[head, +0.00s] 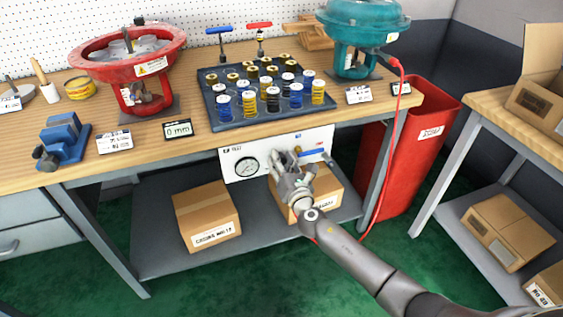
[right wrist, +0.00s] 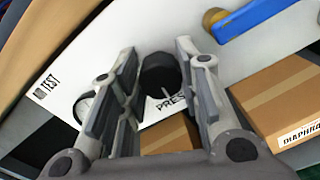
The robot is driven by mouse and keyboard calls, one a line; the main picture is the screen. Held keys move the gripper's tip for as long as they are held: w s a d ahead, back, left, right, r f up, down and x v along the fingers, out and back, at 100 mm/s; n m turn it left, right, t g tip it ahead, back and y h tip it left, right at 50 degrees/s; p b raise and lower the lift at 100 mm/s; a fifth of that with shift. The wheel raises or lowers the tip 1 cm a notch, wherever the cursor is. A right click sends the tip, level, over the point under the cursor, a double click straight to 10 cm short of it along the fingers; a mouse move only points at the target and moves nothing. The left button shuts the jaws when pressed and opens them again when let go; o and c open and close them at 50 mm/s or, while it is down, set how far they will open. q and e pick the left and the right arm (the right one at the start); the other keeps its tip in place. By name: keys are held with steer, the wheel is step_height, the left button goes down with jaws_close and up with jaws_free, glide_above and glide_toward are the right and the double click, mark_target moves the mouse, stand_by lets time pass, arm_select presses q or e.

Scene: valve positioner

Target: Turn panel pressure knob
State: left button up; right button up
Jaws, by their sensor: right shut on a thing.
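The white test panel (head: 235,164) hangs under the front edge of the workbench, with a round gauge (head: 246,167) on its left part. My right gripper (head: 286,160) reaches up to the panel, just right of the gauge. In the right wrist view, the black pressure knob (right wrist: 160,76) sits between the two fingers of my right gripper (right wrist: 157,72), beside printed lettering that starts "PRES". The gripper is shut on the knob. In the head view the gripper hides the knob. My left gripper is not in view.
A blue lever handle (right wrist: 255,17) is on the panel close to the gripper. Cardboard boxes (head: 207,215) stand on the shelf below. A red hose (head: 398,135) hangs from the teal actuator (head: 360,35) near a red bin (head: 412,165). A spring tray (head: 225,118) lies on the bench.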

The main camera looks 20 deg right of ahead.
steer(key=o, duration=1)
steer(key=shift+f, duration=0.1)
steer(key=s, duration=1.2)
steer(key=shift+d, duration=0.2)
